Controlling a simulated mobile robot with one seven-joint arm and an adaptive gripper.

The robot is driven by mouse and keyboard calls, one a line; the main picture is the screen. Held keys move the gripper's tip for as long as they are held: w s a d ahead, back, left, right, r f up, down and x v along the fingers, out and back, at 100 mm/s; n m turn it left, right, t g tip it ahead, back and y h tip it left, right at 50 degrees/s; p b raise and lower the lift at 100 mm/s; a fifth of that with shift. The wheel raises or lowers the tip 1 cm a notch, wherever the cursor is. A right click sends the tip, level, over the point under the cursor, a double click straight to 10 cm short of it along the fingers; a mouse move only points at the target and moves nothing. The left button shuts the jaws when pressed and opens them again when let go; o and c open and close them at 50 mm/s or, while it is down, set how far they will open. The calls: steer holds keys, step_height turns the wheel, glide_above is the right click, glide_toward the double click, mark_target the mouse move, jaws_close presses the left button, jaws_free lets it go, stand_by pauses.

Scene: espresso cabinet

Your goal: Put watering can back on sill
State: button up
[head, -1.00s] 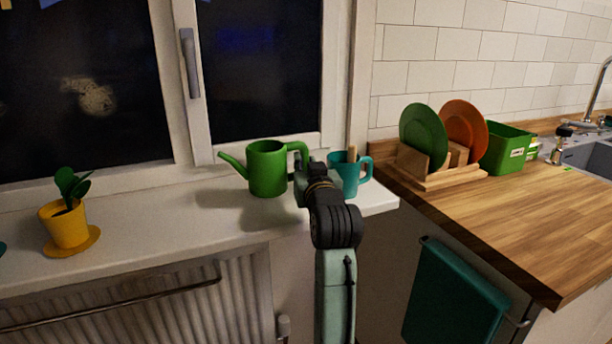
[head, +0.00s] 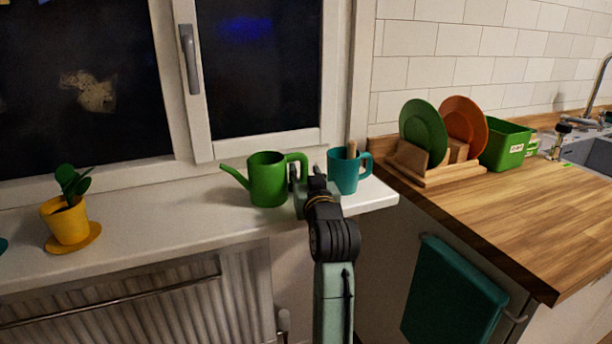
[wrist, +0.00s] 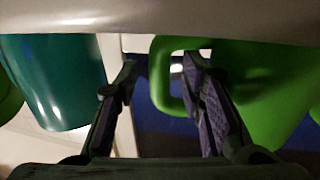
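The green watering can (head: 268,182) stands upright on the white window sill (head: 150,222), its spout to the left and its handle to the right. My gripper (head: 306,178) is at the handle, with its two fingers apart. In the wrist view the handle (wrist: 160,85) lies between the spread fingertips of my gripper (wrist: 160,82). The right finger is at the handle's opening and the left finger is outside it. Neither finger appears to press on the handle. The can's base is partly out of the wrist view.
A teal mug (head: 342,172) with a wooden item in it stands just right of my gripper, and also shows in the wrist view (wrist: 55,80). A yellow plant pot (head: 66,222) is at the left. A dish rack (head: 440,172) stands on the wooden counter (head: 510,210).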

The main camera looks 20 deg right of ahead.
steer(key=shift+r, duration=0.1)
steer(key=shift+r, duration=0.1)
steer(key=s+a+b, duration=0.2)
steer(key=s, duration=0.9)
steer(key=shift+s, duration=0.4)
